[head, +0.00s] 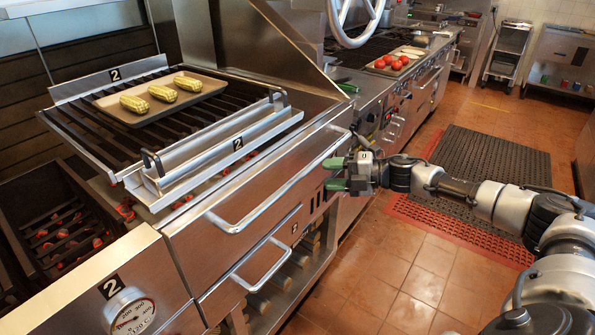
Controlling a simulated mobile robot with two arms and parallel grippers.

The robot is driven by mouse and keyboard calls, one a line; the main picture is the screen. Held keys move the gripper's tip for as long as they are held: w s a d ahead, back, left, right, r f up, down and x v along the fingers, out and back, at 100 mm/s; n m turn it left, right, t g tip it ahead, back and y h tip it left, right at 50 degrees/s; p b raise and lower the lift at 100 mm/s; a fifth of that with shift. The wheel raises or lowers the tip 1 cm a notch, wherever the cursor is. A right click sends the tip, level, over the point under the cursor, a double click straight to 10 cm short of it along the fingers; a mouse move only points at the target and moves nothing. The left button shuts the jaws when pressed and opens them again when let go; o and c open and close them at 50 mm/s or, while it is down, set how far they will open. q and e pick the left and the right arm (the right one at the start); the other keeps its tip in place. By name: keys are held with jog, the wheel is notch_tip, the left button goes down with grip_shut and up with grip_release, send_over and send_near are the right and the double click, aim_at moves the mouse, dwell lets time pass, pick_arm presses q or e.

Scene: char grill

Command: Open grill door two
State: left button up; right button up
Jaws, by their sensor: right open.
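The steel grill front carries a long upper bar handle (275,190) that runs along its wide panel. Below it is a shut lower door (235,285) with a small 2 mark (294,228) and a shorter bar handle (268,268). Which of these panels is grill door two is not fully clear; the lower one bears the mark. My right gripper (335,174) has green fingertips, is open and empty, and is just right of the upper handle's far part. It does not appear to hold either handle. My left gripper is out of view.
A grate with a 2 plate (238,143) bears a tray (120,111) with several corn cobs. A dial gauge (130,314) is at the lower left. A tray of tomatoes (378,72) sits farther back. Tiled floor (390,270) is clear right of the grill, with mats (490,175) behind my right arm.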

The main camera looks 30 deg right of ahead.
aim_at(307, 175)
jog(key=p+x, duration=0.1)
jog(key=x, duration=0.6)
jog(key=shift+w+a+f, duration=0.15)
jog(key=shift+w+f, duration=0.05)
jog(key=shift+w, duration=0.1)
jog(key=shift+c, duration=0.5)
grip_shut()
